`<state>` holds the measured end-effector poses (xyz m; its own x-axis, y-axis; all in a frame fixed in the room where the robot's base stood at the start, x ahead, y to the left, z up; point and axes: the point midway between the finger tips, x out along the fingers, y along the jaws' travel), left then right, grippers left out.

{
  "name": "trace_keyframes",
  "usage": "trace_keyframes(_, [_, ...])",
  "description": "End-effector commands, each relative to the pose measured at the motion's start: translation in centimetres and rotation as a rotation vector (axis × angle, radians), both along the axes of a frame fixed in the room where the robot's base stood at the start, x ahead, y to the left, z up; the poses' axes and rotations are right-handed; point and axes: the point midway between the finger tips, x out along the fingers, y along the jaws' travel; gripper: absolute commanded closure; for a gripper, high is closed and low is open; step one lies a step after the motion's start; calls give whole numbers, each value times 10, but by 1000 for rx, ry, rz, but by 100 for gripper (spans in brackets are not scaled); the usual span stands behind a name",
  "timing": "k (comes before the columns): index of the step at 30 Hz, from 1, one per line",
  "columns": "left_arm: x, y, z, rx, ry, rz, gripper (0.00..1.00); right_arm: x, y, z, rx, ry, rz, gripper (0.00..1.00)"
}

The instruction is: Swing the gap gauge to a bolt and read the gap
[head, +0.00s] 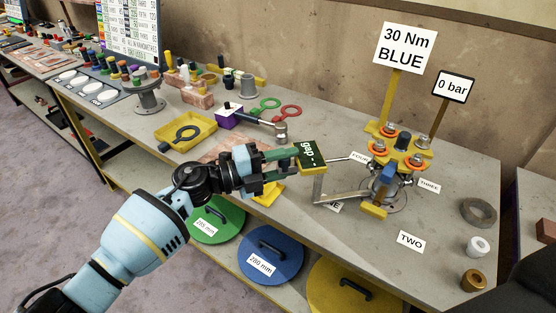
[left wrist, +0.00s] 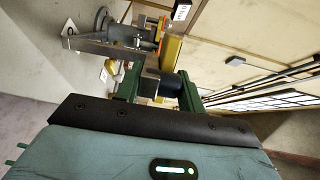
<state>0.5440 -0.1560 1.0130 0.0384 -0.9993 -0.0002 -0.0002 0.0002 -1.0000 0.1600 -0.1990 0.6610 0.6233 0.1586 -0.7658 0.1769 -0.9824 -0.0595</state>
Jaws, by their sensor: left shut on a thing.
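The gap gauge (head: 312,155) has a dark green display reading "gap --" and grey linked arms that reach right to the flange assembly. My left gripper (head: 283,165) is shut on the gauge's grip end, left of the display. In the left wrist view, a black part sits between the green fingers of my gripper (left wrist: 161,84). The flange assembly (head: 387,180) carries several bolts with orange rings on yellow plates. Labels FOUR (head: 360,157), THREE (head: 429,186) and TWO (head: 410,241) stand around it; another is partly hidden. My right gripper is not in view.
Signs "30 Nm BLUE" (head: 404,47) and "0 bar" (head: 453,86) rise behind the flange. A yellow tray (head: 203,140) and a torque wrench (head: 262,124) lie further left. Rings and bushings stand at right (head: 477,246). Coloured discs lie on the shelf below.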

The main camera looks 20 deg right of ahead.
Motion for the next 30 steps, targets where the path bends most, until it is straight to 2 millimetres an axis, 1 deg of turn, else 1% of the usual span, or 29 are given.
trace_keyframes(6, [-2,-1,-2,4,1,-7,100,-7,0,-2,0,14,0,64])
trace_keyframes(10, [-2,0,-2,4,1,-7,100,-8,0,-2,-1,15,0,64])
trace_keyframes(11, [-2,0,-2,4,1,-6,58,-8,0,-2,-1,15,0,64])
trace_keyframes(15, [-1,0,-2,3,1,-4,40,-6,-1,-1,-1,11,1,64])
trace_keyframes(24, [0,1,-1,1,0,-1,39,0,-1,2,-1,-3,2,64])
trace_keyframes(28, [0,12,-1,2,0,1,39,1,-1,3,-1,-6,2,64])
trace_keyframes(30, [0,22,-1,3,-1,1,39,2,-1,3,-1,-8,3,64])
